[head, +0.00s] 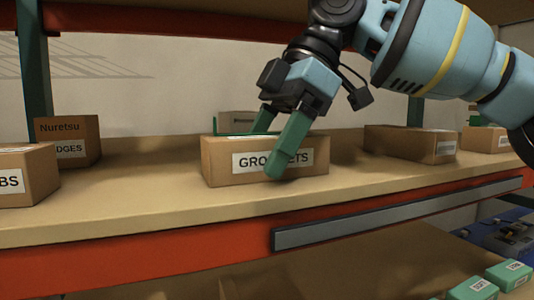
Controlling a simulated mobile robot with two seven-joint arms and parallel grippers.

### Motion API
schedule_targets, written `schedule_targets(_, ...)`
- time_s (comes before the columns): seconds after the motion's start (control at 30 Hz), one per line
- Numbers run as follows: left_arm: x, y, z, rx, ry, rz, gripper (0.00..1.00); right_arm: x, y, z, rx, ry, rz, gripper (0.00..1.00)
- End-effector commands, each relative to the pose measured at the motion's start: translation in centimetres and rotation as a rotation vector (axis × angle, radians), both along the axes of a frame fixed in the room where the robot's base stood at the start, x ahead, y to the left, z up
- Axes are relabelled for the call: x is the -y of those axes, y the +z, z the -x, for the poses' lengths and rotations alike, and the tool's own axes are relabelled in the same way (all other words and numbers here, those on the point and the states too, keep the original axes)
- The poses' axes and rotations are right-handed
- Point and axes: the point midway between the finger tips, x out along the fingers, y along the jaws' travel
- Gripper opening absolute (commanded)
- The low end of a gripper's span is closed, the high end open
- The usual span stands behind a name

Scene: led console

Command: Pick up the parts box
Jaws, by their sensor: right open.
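A brown cardboard parts box (222,167) stands on the shelf in the middle of the view. Its white front label reads "GRO...ETS", with the middle letters covered. My right gripper (268,152) reaches down over the box from the upper right. Its green fingers are open. One finger hangs in front of the box's front face and crosses the label. The other finger is farther back, and its tip is hidden behind the box's front wall. I cannot tell whether either finger touches the box. My left gripper is not in view.
Cardboard boxes stand at left, one marked "DGES" (85,128) and one ending in "BS" (38,172). Another box (395,144) stands at right. A green upright (35,75) rises at left. Small green boxes (510,272) lie lower right.

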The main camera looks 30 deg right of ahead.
Motion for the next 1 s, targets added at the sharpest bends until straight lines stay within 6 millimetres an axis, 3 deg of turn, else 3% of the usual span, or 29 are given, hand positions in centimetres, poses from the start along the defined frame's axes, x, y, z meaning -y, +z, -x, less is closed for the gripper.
schedule_targets(0.07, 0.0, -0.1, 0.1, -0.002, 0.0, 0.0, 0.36, 0.0, 0.0, 0.0, 0.0, 0.0, 0.0, 0.77)
schedule_targets(0.43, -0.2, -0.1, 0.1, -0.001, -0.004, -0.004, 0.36, 0.0, 0.0, 0.0, 0.0, 0.0, 0.0, 0.29)
schedule_targets(0.77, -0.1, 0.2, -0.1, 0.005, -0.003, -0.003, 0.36, 0.0, 0.2, 0.0, 0.0, 0.001, 0.0, 0.29)
schedule_targets(1.0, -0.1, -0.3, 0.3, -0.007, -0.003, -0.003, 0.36, 0.0, 1.6, -0.1, 0.0, 0.0, 0.0, 0.29)
